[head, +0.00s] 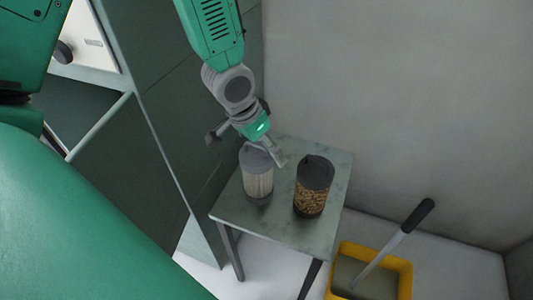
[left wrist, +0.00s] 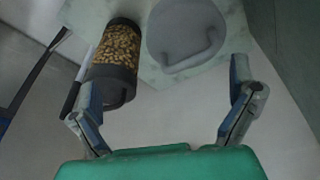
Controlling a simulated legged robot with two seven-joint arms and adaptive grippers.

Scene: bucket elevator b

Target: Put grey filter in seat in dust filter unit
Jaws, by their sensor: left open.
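The grey filter (head: 258,185), a pale pleated cylinder with a grey cap, stands upright on a small table. My left gripper (head: 248,147) is open just above its cap, with its fingers spread and nothing held. In the left wrist view the filter's round grey cap (left wrist: 187,22) with its bar handle lies beyond the open fingers (left wrist: 160,85). The cap appears ahead of the fingers, right of their middle. I cannot make out the seat of the dust filter unit. My right gripper is not in view.
A dark-capped canister of brown grains (head: 312,200) stands right of the filter and close to the left finger in the wrist view (left wrist: 117,48). The small table (head: 278,232) is otherwise bare. A yellow bin (head: 405,268) with a long-handled tool stands on the floor. A dark green cabinet (head: 180,110) borders the left.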

